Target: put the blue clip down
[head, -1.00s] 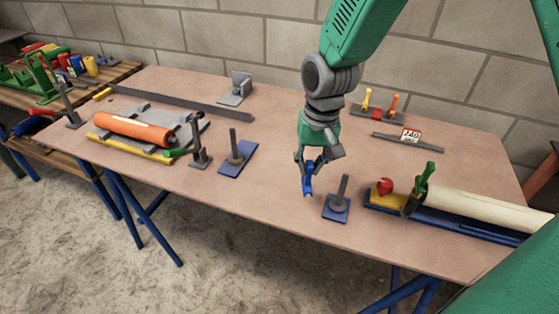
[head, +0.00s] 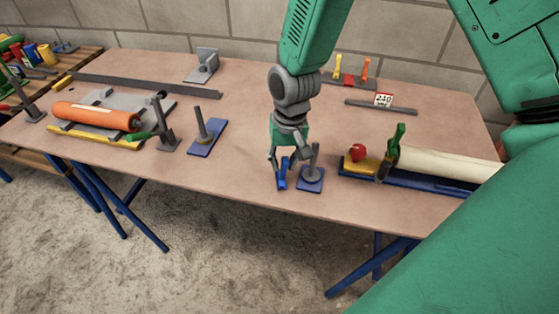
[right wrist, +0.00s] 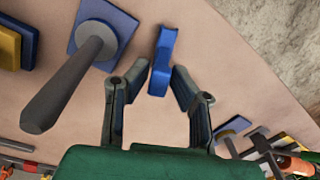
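The blue clip (head: 281,177) is at the front middle of the table (head: 240,184), just left of the small blue base with a grey post (head: 311,181). My right gripper (head: 287,160) is low over the table at the clip. In the right wrist view, the gripper's fingers (right wrist: 161,78) stand apart on either side of the near end of the clip (right wrist: 163,55), with slim gaps, so it looks open. Whether the clip rests fully on the table is hard to tell. My left gripper is not in view.
The grey post (right wrist: 65,88) stands close beside the gripper in the wrist view. A cream roller (head: 445,165) on a blue rail lies to the right. A second blue base with a post (head: 207,138) and an orange roller (head: 97,115) are to the left. Table between is clear.

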